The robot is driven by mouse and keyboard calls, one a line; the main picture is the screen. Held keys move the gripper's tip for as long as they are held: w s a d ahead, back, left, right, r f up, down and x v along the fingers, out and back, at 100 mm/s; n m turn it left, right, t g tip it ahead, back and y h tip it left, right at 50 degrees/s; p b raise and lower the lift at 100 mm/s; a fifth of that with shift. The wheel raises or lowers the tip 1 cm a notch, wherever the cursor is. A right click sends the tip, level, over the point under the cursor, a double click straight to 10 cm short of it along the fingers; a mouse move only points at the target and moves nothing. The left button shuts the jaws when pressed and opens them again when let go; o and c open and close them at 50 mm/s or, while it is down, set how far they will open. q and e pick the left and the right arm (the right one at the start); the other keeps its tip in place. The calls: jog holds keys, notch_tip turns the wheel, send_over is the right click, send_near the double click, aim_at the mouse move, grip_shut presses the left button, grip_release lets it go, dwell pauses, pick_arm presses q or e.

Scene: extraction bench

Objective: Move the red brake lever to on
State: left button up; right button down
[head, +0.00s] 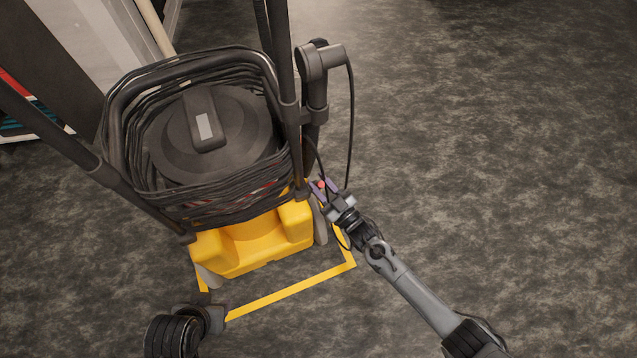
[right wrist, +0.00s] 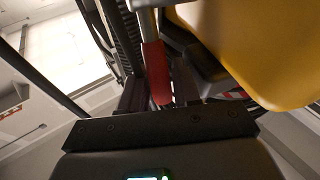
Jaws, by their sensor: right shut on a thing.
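The red brake lever (right wrist: 157,72) shows in the right wrist view as a red grip on a grey rod, pointing down between my right gripper's fingers. In the head view only its small red end (head: 321,184) shows, beside the yellow base of the machine. My right gripper (head: 323,187) is at the machine's right side, shut on the lever. Its fingers (right wrist: 156,97) are partly dark and hard to make out in the wrist view. My left gripper does not show; only a dark part of my left arm is at the lower left.
The machine has a yellow base (head: 252,243), a dark round lid (head: 240,125) and a black cable (head: 123,130) coiled around it. Dark handle tubes rise on both sides. Yellow tape (head: 285,296) marks the floor. The grey floor (head: 490,140) to the right is clear.

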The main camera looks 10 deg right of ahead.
jog(key=shift+s+d+f+n+t+y+b, duration=0.25)
jog(key=shift+s+f+n+t+y, duration=0.25)
jog(key=shift+s+t+y, duration=0.25)
jog(key=shift+s+f+n+t+y, duration=0.35)
jog(key=shift+n+t+y, duration=0.15)
jog(key=shift+t+y, duration=0.05)
jog(key=shift+d+y, duration=0.1)
jog(key=shift+y, duration=0.2)
jog(key=c, duration=0.9)
grip_release()
jog(key=shift+s, duration=0.1)
jog(key=v, duration=1)
jog(key=shift+s+d+f, duration=0.15)
jog(key=shift+s+f, duration=0.1)
jog(key=shift+s, duration=0.05)
